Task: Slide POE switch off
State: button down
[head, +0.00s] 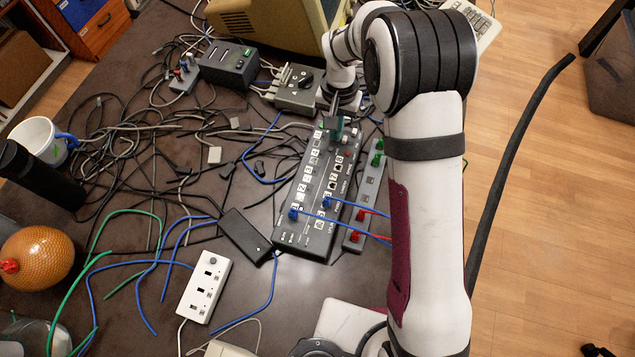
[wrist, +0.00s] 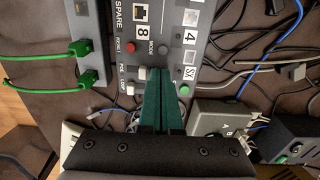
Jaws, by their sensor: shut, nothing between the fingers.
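The dark network switch box (head: 316,215) lies on the table with numbered ports along its top. My gripper (head: 335,128) is over its far end. In the wrist view, the box's panel (wrist: 170,22) shows the printed labels POE and LOOP. A small pale slider, the POE switch (wrist: 142,72), sits beside the POE label. My gripper's green fingers (wrist: 161,72) are closed together, with their tips just right of this slider. I cannot tell whether they touch it. Another pale slider (wrist: 129,88) is by LOOP. The POE slider's on or off position is not readable.
A grey strip (head: 368,190) with green and red plugs runs along the box's right side. Blue cables plug into the box's near end. A grey box with a knob (head: 298,88) stands just beyond it. Tangled dark cables (head: 180,130) cover the left of the table.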

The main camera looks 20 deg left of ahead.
jog(key=shift+d, duration=0.85)
dwell(0.3)
jog(key=shift+a+r, duration=0.2)
jog(key=shift+r, duration=1.3)
jog(key=shift+a+r, duration=0.15)
jog(key=shift+r, duration=1.35)
jog(key=s+d+r+m, duration=0.2)
jog(key=s+d+r, duration=0.5)
jog(key=d+r, duration=0.1)
jog(key=s+d+r+m+y, duration=0.1)
jog(key=s+d, duration=0.3)
jog(key=s, duration=0.6)
jog(key=s+d+r+m, duration=0.1)
jog(key=s+d+m, duration=0.1)
jog(key=s, duration=0.8)
jog(key=shift+s+d+r+m+y, duration=0.15)
jog(key=shift+d+r+m+y, duration=0.2)
jog(key=shift+d, duration=0.5)
jog(key=shift+f, duration=0.1)
